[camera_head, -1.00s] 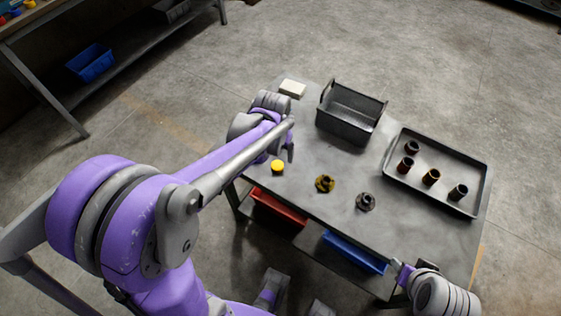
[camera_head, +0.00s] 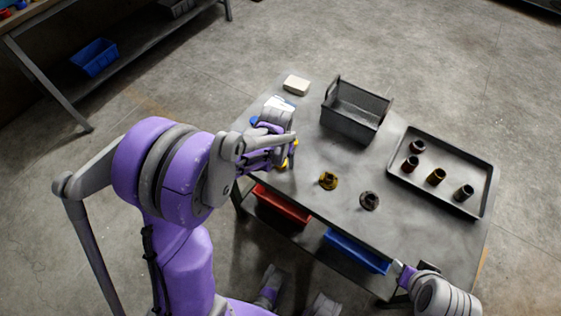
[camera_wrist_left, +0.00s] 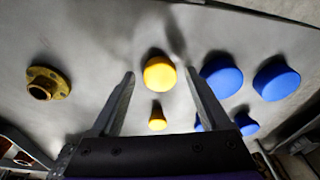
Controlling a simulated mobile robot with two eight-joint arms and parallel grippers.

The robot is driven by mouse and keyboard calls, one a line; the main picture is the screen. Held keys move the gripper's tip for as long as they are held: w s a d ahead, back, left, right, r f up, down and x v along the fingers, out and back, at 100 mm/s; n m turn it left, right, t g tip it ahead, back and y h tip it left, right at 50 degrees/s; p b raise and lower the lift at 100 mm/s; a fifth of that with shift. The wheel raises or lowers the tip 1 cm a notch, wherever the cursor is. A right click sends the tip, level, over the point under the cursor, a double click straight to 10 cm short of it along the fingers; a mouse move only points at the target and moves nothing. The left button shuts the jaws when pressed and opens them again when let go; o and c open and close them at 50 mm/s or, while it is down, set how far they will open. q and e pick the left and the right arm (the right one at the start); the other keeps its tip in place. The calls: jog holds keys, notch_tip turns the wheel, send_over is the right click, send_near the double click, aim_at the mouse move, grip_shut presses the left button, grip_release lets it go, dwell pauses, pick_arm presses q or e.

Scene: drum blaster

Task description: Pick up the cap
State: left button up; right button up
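In the left wrist view, a yellow cap (camera_wrist_left: 160,74) stands on the table between the two spread fingers of my left gripper (camera_wrist_left: 160,80), with gaps on both sides. A smaller-looking yellow piece (camera_wrist_left: 157,123) shows nearer the palm. Several blue caps (camera_wrist_left: 276,80) stand to the right, beyond the right finger. In the head view my left gripper (camera_head: 288,152) is over the table's left part and mostly hides the caps; bits of yellow (camera_head: 283,166) and blue (camera_head: 254,120) show around it. My right gripper (camera_head: 402,272) is at the table's front right edge; its fingers are unclear.
Flanged fittings, one brassy (camera_head: 328,181) and one dark (camera_head: 369,201), stand mid-table. A black bin (camera_head: 352,127) is at the back. A tray (camera_head: 447,205) on the right holds several small cylinders. A white block (camera_head: 296,85) lies at the far corner. Red and blue bins sit below.

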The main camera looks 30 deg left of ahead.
pick_arm(q)
grip_shut()
jog(key=shift+r, duration=0.1)
